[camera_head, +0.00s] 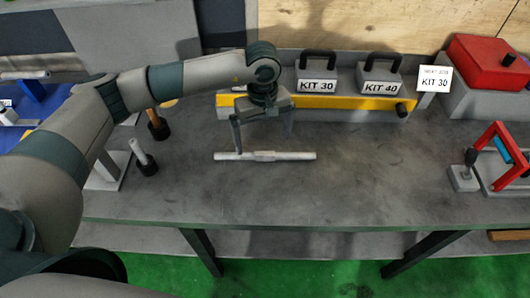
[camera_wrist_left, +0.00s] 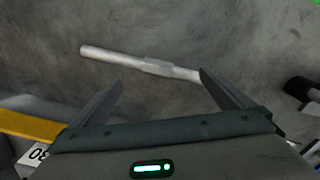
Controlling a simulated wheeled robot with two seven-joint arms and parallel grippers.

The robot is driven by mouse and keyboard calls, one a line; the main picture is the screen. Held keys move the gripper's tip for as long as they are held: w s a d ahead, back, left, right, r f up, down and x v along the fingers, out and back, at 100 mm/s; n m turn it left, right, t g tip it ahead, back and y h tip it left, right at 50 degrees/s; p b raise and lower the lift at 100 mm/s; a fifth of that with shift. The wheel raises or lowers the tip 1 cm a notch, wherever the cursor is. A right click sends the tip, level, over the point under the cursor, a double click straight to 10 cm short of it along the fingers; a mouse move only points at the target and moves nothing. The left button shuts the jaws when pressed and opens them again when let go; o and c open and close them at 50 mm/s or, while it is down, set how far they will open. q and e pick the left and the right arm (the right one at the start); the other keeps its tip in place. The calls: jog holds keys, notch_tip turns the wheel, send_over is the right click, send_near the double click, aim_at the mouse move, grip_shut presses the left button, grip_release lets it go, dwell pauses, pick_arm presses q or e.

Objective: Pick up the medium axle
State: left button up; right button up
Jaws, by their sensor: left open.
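A pale grey stepped axle (camera_head: 264,156) lies flat on the grey workbench, roughly left to right, with a slightly thicker middle. I take it for the medium axle. My left gripper (camera_head: 264,137) is over the bench just behind and above it, fingers pointing down, open and empty. In the left wrist view the axle (camera_wrist_left: 135,62) lies at a slant beyond the two spread fingers (camera_wrist_left: 158,80); its right end passes behind the right fingertip. I cannot tell whether a finger touches it. My right gripper is not in view.
A yellow-fronted block (camera_head: 320,102) with weights marked KIT 30 (camera_head: 317,86) and KIT 40 (camera_head: 381,86) stands behind. The bench (camera_head: 380,180) is clear right of the axle.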

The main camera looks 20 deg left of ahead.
aim_at(265, 152)
pick_arm(q)
jog(key=shift+f, duration=0.6)
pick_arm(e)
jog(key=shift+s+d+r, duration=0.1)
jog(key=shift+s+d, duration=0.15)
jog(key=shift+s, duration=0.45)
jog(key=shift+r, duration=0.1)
pick_arm(q)
jog(key=shift+d+f+p, duration=0.15)
jog(key=shift+f+p, duration=0.45)
jog(key=shift+p, duration=0.2)
notch_tip(265, 152, down, 3)
jog(key=shift+d+r+p, duration=0.1)
jog(key=shift+d+p, duration=0.05)
jog(key=shift+p, duration=0.6)
jog(key=shift+w+f, duration=0.1)
jog(key=shift+f, duration=0.5)
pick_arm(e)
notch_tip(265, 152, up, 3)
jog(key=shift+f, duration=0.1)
pick_arm(q)
jog(key=c, duration=2.5)
jog(key=shift+w+r, duration=0.1)
grip_shut()
